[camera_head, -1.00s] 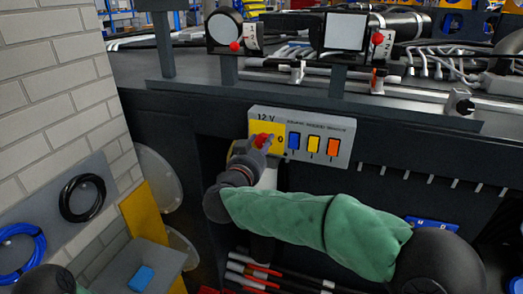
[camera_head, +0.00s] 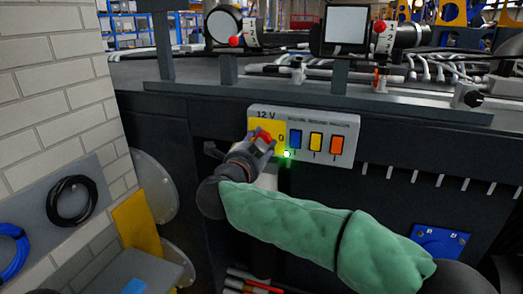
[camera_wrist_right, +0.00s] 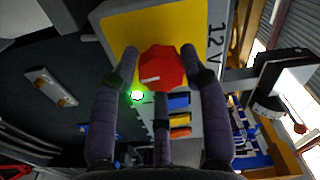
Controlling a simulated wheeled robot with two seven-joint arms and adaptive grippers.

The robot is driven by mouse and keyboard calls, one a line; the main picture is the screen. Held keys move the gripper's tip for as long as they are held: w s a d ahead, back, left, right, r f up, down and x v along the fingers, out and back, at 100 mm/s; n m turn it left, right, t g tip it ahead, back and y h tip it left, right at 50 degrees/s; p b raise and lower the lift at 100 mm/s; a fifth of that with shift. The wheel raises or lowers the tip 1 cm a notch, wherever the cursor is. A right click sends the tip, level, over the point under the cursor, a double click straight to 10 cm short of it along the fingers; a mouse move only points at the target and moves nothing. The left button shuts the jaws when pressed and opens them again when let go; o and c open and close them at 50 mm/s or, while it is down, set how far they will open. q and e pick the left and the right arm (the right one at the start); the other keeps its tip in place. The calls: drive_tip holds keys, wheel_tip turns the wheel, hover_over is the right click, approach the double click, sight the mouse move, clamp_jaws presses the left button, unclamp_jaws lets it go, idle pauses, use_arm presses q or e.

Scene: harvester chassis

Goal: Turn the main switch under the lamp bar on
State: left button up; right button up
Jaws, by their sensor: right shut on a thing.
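The main switch is a red knob (camera_head: 265,137) on the yellow plate (camera_head: 258,124) at the left of a grey 12 V panel (camera_head: 320,115), below the lamp bar (camera_head: 300,95). A green light (camera_head: 287,154) glows at the panel's lower edge, beside the yellow plate. My right gripper (camera_head: 262,144) is shut on the knob and partly hides it. In the right wrist view, the fingers (camera_wrist_right: 160,62) hold the red knob (camera_wrist_right: 162,70) from both sides, and the green light (camera_wrist_right: 137,95) shows beside them. My left gripper is not in view.
Blue, yellow and orange switches (camera_head: 316,143) sit right of the knob on the same panel. Two lamps (camera_head: 224,26) (camera_head: 346,29) with red knobs stand above the bar. A brick wall (camera_head: 60,90) with hanging cable coils (camera_head: 72,200) is on the left.

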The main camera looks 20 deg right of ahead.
drive_tip(key=shift+w+a+f+m+b, duration=0.1)
drive_tip(key=shift+a+f+m+b, duration=0.15)
drive_tip(key=shift+f+m+b, duration=0.2)
drive_tip(key=shift+r, duration=0.1)
drive_tip(key=o, duration=1.1)
drive_tip(key=v, duration=1.2)
drive_tip(key=shift+w+r, duration=0.1)
drive_tip(key=shift+r, duration=0.05)
